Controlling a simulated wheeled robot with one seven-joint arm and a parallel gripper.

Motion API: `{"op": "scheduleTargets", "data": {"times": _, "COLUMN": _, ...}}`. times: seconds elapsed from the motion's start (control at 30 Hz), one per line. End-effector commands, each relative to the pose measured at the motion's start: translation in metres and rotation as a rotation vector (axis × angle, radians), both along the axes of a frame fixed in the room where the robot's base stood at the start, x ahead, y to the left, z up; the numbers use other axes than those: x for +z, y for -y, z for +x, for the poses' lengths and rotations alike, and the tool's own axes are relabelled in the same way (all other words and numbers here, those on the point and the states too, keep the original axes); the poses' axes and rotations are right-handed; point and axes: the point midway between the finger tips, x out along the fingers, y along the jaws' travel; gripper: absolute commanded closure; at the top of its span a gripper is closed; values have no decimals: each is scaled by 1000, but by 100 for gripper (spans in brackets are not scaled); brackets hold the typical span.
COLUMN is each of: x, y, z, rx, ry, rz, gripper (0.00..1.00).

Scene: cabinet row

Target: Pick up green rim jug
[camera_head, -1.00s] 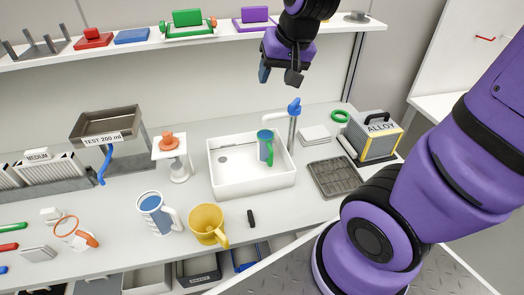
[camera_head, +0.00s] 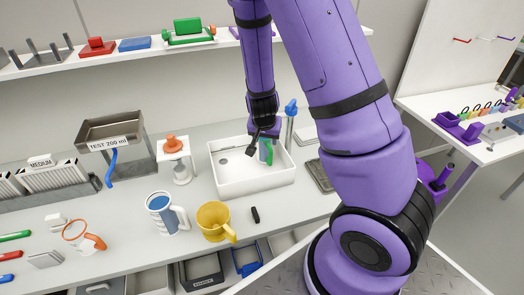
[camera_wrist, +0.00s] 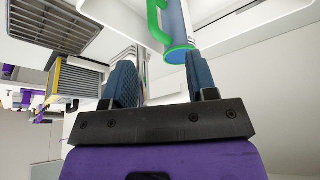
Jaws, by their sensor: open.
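The green rim jug (camera_head: 265,153) has a blue-grey body and a green handle. It stands in the white sink (camera_head: 240,186), partly hidden by my gripper. In the wrist view the jug (camera_wrist: 177,22) shows at the top, with its green rim near the right finger and its handle towards the left. My gripper (camera_head: 262,142) is low over the sink, right at the jug's top. In the wrist view my gripper (camera_wrist: 161,68) is open, its two fingers wide apart. I cannot tell whether a finger touches the jug.
A blue faucet (camera_head: 291,108) stands close behind the sink on the right. A white-and-blue mug (camera_head: 163,214), a yellow mug (camera_head: 212,220) and a small black piece (camera_head: 255,215) are in front. A shelf (camera_head: 120,52) runs above. A dark tray (camera_head: 320,176) is partly hidden by my arm.

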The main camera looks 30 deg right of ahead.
Motion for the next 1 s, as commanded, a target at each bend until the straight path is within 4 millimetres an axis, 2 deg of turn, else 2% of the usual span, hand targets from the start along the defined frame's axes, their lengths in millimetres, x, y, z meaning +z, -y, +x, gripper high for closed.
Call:
{"op": "scheduleTargets", "data": {"times": 0.27, "x": -21, "y": 10, "z": 2, "rx": -21, "ry": -3, "rz": -24, "gripper": 48}}
{"op": "scheduleTargets", "data": {"times": 0.5, "x": -50, "y": 19, "z": 11, "rx": -18, "ry": -3, "rz": -24, "gripper": 48}}
{"op": "scheduleTargets", "data": {"times": 0.83, "x": -69, "y": 25, "z": 16, "rx": -19, "ry": -1, "rz": -23, "gripper": 48}}
{"op": "scheduleTargets", "data": {"times": 1.0, "x": -89, "y": 35, "z": 21, "rx": -18, "ry": -3, "rz": -23, "gripper": 48}}
